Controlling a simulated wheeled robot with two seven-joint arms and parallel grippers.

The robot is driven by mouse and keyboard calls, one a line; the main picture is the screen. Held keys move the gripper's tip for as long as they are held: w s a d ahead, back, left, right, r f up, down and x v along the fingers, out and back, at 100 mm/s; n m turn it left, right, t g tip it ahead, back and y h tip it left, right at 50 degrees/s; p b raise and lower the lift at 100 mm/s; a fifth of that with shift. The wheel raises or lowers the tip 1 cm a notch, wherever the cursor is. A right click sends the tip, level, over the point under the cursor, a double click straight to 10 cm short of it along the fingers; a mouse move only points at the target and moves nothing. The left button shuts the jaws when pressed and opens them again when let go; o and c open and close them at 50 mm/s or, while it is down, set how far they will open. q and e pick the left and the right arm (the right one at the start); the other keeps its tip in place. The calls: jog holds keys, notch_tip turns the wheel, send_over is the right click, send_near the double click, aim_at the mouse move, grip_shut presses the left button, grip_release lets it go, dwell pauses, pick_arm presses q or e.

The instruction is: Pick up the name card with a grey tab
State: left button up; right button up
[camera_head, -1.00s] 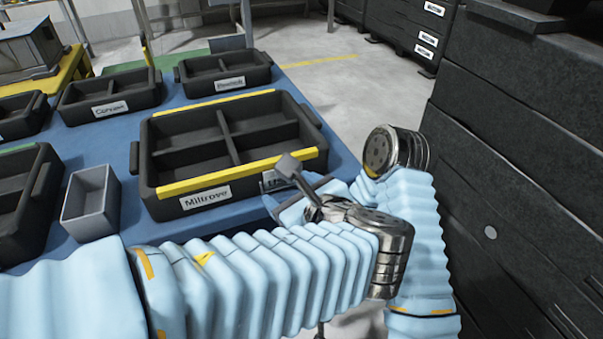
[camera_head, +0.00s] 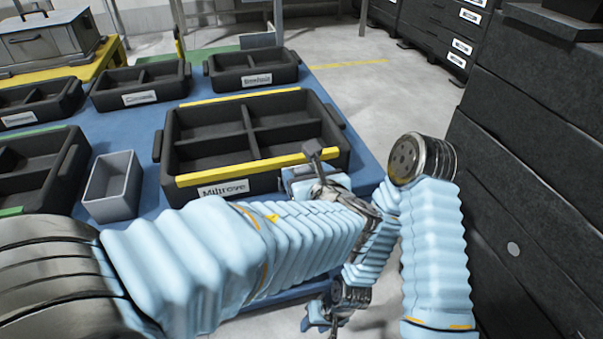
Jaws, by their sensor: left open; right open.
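The large black tray (camera_head: 190,165) with a yellow front bar carries a white name card reading "Millrove" (camera_head: 223,189) on its front face. No grey tab can be made out on that card. My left gripper (camera_head: 308,175) is open at the right part of this tray's front and covers the face there, so any card behind it is hidden. A small grey square-ended piece (camera_head: 313,148) stands up beside it; I cannot tell what it belongs to. My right gripper (camera_head: 322,318) is open and low, below the table's front edge, away from the cards.
A small grey open box (camera_head: 112,185) stands left of the large tray. Smaller labelled black trays (camera_head: 140,88) (camera_head: 252,70) stand behind it on the blue table (camera_head: 365,165). Dark stacked cabinets (camera_head: 530,170) rise close on the right. Clear floor lies behind the table.

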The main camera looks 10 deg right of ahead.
pick_arm(q)
jog(key=shift+w+f, duration=0.15)
jog(key=shift+w, duration=0.25)
jog(key=c, duration=1.1)
